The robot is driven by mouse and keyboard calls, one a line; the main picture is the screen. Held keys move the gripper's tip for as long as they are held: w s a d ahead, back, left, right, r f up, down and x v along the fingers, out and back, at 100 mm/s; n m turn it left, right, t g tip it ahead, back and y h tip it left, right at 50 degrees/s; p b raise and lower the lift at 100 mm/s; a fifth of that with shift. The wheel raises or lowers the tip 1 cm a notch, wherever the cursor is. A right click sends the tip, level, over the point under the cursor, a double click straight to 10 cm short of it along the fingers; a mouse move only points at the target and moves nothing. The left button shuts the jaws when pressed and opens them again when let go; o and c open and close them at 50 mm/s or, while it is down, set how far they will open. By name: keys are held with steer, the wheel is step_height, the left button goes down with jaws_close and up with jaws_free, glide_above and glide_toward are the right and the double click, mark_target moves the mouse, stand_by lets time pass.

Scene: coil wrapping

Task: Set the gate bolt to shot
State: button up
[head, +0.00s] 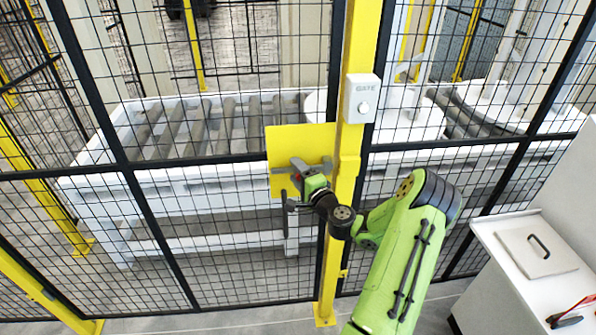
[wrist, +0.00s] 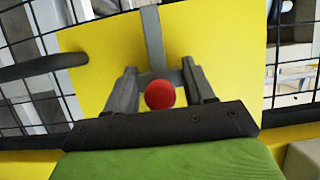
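A yellow plate (head: 283,143) is fixed to the mesh gate beside a yellow post; it fills much of the wrist view (wrist: 220,50). A grey bar (wrist: 152,35) runs across the plate to a red round knob (wrist: 160,95). My gripper (head: 298,180) is at the plate. In the wrist view my gripper (wrist: 160,85) has its two fingers apart, one on each side of the knob, with small gaps showing. A dark round-ended rod (wrist: 45,66) reaches over the plate's left edge in that view. I cannot tell how far the bolt is thrown.
The yellow post (head: 345,190) carries a white box marked GATE (head: 362,98). A white roller conveyor (head: 200,175) stands behind the mesh. A white cabinet (head: 545,290) with a handled grey panel (head: 537,252) and a red-handled tool (head: 572,310) is at the right.

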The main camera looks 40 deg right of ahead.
jaws_close()
steer(key=shift+d, duration=0.1)
steer(key=shift+s+d, duration=0.7)
steer(key=shift+d, duration=0.25)
steer(key=shift+s+d, duration=0.7)
steer(key=shift+d, duration=0.25)
steer(key=shift+o, duration=0.3)
jaws_free()
steer(key=shift+s+d, duration=0.1)
steer(key=shift+d, duration=0.05)
steer(key=b+v, duration=0.2)
steer(key=v, duration=1.3)
steer(key=shift+s+b, duration=0.3)
steer(key=shift+b, duration=0.1)
